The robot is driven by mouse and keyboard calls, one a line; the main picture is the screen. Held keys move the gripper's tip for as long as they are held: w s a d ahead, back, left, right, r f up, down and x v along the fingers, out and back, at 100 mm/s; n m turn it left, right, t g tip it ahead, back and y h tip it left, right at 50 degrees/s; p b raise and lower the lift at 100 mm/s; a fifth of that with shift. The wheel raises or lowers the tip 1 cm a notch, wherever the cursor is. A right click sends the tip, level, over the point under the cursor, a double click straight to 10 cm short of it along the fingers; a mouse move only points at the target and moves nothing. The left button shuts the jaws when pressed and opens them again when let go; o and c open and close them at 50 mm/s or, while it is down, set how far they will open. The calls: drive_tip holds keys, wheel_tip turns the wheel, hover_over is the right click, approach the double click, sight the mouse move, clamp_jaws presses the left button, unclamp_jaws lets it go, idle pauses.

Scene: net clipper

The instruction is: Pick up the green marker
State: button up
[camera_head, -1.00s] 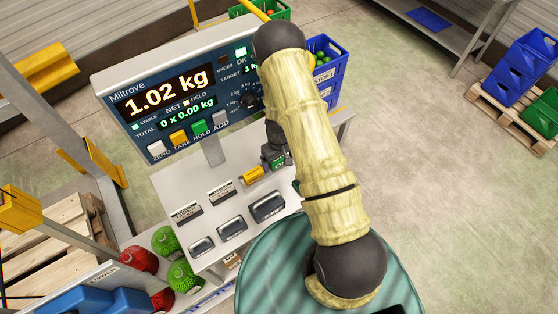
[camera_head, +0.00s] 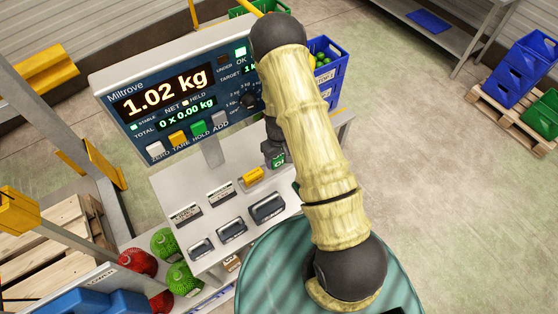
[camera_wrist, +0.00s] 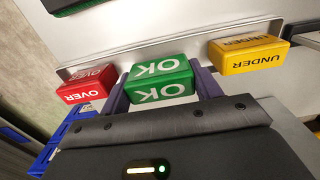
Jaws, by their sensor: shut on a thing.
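The green marker is a small block lettered OK in white, and it shows in the wrist view (camera_wrist: 160,80) between the two dark fingers of my gripper (camera_wrist: 161,88). The fingers are shut on its two short sides. In the head view the green marker (camera_head: 279,160) shows just below my gripper (camera_head: 274,148) over the pale scale console, partly hidden by it. I cannot tell whether it is clear of the surface.
A red OVER marker (camera_wrist: 86,88) sits to its left and a yellow UNDER marker (camera_wrist: 248,54) to its right in the wrist view. The scale display (camera_head: 185,95), reading 1.02 kg, stands close behind. Black-handled fixtures (camera_head: 232,230) line the console front.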

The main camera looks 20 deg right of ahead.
wheel_tip(320, 180, up, 4)
drive_tip(key=shift+r+b, duration=0.1)
drive_tip(key=shift+b, duration=0.65)
drive_tip(key=s+d+b, duration=0.1)
drive_tip(key=s+b, duration=0.1)
drive_tip(key=s, duration=0.2)
drive_tip(key=s+d+b, duration=0.2)
drive_tip(key=s, duration=0.3)
drive_tip(key=s+d+b, duration=0.1)
drive_tip(key=s+b, duration=0.1)
drive_tip(key=s, duration=0.3)
drive_tip(key=shift+d+r, duration=0.2)
drive_tip(key=shift+d, duration=0.1)
drive_tip(key=shift+s+d+r+p, duration=0.2)
drive_tip(key=shift+s+r+p, duration=0.1)
drive_tip(key=shift+p, duration=0.55)
drive_tip(key=shift+d+p, duration=0.1)
drive_tip(key=shift+p, duration=0.25)
drive_tip(key=s+p, duration=0.1)
drive_tip(key=p, duration=0.3)
drive_tip(key=s+p, duration=0.1)
drive_tip(key=p, duration=0.4)
drive_tip(key=shift+s+d+f, duration=0.15)
drive_tip(key=shift+s+d, duration=0.05)
drive_tip(key=shift+s, duration=0.05)
